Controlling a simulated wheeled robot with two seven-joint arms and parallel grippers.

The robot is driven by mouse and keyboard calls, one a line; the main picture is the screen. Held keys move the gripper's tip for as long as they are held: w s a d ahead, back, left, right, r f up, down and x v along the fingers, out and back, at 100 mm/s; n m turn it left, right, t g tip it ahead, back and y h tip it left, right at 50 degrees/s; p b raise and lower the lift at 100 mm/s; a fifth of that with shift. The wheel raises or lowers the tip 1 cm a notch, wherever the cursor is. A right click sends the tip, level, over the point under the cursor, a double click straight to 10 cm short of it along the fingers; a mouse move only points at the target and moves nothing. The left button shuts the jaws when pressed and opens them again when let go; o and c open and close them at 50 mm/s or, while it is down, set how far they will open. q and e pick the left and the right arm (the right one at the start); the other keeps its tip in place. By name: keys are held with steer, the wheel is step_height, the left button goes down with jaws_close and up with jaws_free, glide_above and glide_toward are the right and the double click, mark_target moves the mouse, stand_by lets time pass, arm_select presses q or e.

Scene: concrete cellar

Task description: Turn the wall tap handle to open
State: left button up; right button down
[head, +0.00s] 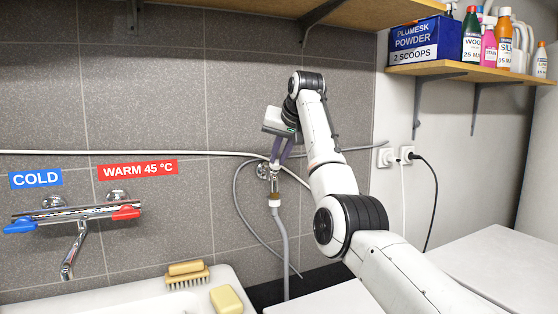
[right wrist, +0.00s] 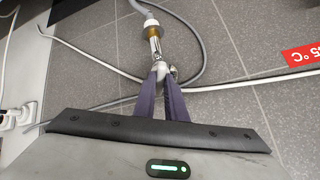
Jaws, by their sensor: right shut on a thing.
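The chrome wall tap (head: 273,184) is on the grey tiled wall, with a grey hose (head: 281,240) hanging from its brass-coloured lower end. My right gripper (head: 277,160) reaches it from above, its two purple fingers pointing down. In the right wrist view, the fingertips of my right gripper (right wrist: 161,78) close on the small metal tap handle (right wrist: 162,68), beside the tap body (right wrist: 154,45). The fingers partly cover the handle, so its exact angle is hard to tell. My left gripper is not in view.
A mixer tap (head: 75,212) with blue and red ends is at the left above a white sink (head: 135,300), with a brush (head: 187,273) and soap (head: 226,299) on its rim. A white pipe crosses the wall. A shelf (head: 470,68) holds bottles and a powder box.

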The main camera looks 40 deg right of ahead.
steer(key=shift+n, duration=0.5)
steer(key=n+p, duration=0.1)
steer(key=n, duration=0.3)
steer(key=shift+d+r+y+p, duration=0.1)
steer(key=shift+y+p, duration=0.2)
steer(key=shift+y, duration=0.1)
steer(key=c, duration=1.7)
jaws_free()
steer(key=shift+t, duration=0.3)
steer(key=v, duration=0.6)
steer(key=shift+r, duration=0.6)
